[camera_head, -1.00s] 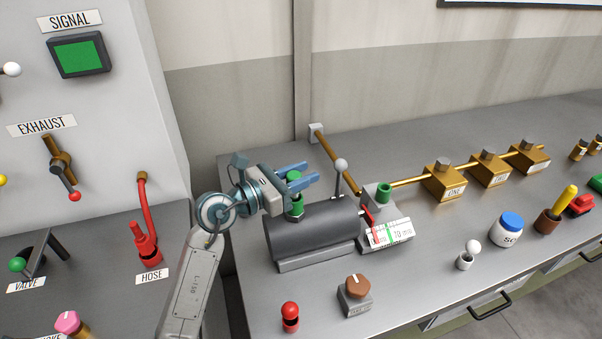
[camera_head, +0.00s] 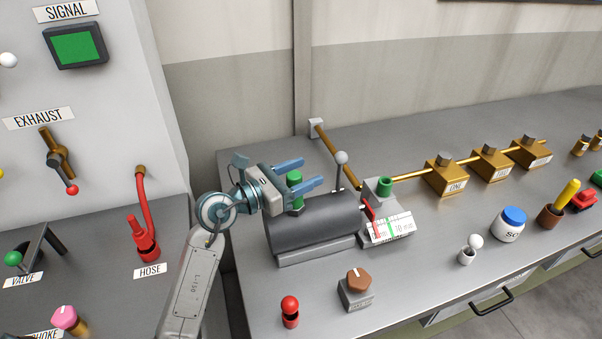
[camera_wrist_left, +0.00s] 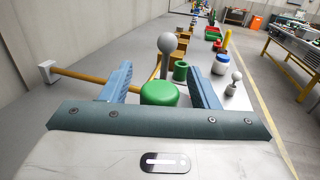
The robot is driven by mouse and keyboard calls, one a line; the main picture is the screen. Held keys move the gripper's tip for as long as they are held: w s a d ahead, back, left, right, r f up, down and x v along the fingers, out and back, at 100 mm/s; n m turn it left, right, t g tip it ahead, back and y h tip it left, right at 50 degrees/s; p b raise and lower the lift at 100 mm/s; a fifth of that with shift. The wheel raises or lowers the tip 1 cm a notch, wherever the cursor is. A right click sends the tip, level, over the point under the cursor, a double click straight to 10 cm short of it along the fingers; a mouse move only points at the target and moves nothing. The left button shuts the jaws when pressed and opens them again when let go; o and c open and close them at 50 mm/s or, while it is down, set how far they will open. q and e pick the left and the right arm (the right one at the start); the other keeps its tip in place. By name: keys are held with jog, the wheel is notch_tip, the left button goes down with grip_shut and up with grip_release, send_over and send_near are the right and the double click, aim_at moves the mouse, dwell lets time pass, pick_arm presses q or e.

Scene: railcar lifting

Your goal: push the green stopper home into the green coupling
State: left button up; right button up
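The green stopper (camera_head: 294,178) stands upright above the left end of the dark grey tank. Its round top (camera_wrist_left: 159,93) shows in the left wrist view. My left gripper (camera_head: 312,170) is open around it, one blue finger on each side, with a visible gap to both fingers in the left wrist view. More green (camera_head: 298,204) shows below the near finger, at the tank's top; this looks like the green coupling, but the finger hides the join, so I cannot tell how deep the stopper sits. My right gripper is not in view.
A grey-knobbed lever (camera_head: 341,158) rises from the tank just right of my fingers. A hollow green cup (camera_head: 385,187) sits on the gauge block (camera_head: 388,228). A brass pipe (camera_head: 337,157) runs behind. A brown knob (camera_head: 358,281) and red-topped peg (camera_head: 290,305) stand in front.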

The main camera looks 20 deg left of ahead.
pick_arm(q)
jog(key=shift+s+a+f, duration=0.15)
jog(key=shift+s+a, duration=0.1)
jog(key=b+v, duration=0.3)
jog(key=v, duration=0.7)
jog(key=shift+r, duration=0.2)
dwell(0.5)
